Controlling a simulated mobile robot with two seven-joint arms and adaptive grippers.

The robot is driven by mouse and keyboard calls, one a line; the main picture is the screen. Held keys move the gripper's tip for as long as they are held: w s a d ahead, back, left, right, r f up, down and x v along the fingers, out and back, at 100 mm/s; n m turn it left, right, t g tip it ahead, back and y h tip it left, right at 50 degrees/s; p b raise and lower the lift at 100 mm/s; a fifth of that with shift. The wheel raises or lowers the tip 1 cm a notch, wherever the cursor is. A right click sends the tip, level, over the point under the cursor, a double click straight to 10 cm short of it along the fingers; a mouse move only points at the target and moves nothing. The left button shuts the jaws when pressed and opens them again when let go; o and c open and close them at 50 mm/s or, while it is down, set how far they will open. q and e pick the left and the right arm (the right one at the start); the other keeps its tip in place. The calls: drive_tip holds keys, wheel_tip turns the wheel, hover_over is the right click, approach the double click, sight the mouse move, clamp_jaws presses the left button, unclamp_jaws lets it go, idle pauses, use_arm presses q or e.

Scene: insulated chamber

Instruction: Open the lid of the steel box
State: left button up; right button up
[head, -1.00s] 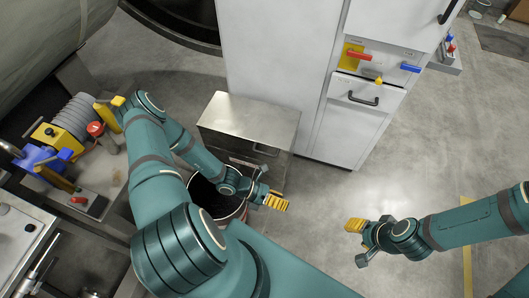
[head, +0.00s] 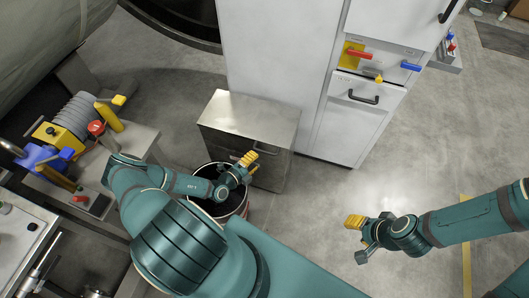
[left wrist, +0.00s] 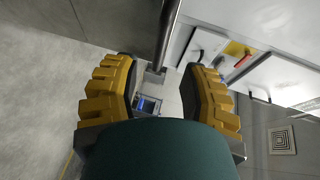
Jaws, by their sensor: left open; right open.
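The steel box (head: 250,113) stands left of the white cabinet in the head view, its flat, shiny lid down. My left gripper (head: 249,163) is open just in front of the box's near side and hides part of it. In the left wrist view the yellow fingers of my left gripper (left wrist: 158,92) are spread wide. A grey metal bar or edge (left wrist: 168,35) shows beyond and between them; I cannot tell whether it belongs to the lid or a handle. My right gripper (head: 358,240) is open and empty over the floor at the right.
A dark-filled round bucket (head: 236,205) stands under my left forearm, close to the box. The tall white cabinet (head: 285,60) with a black handle (head: 363,97) and coloured levers borders the box on the right. A bench with valves (head: 75,150) is at the left.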

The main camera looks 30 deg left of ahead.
use_arm(q)
drive_tip(key=b+x, duration=0.1)
drive_tip(key=x, duration=0.6)
drive_tip(key=shift+c, duration=0.3)
clamp_jaws()
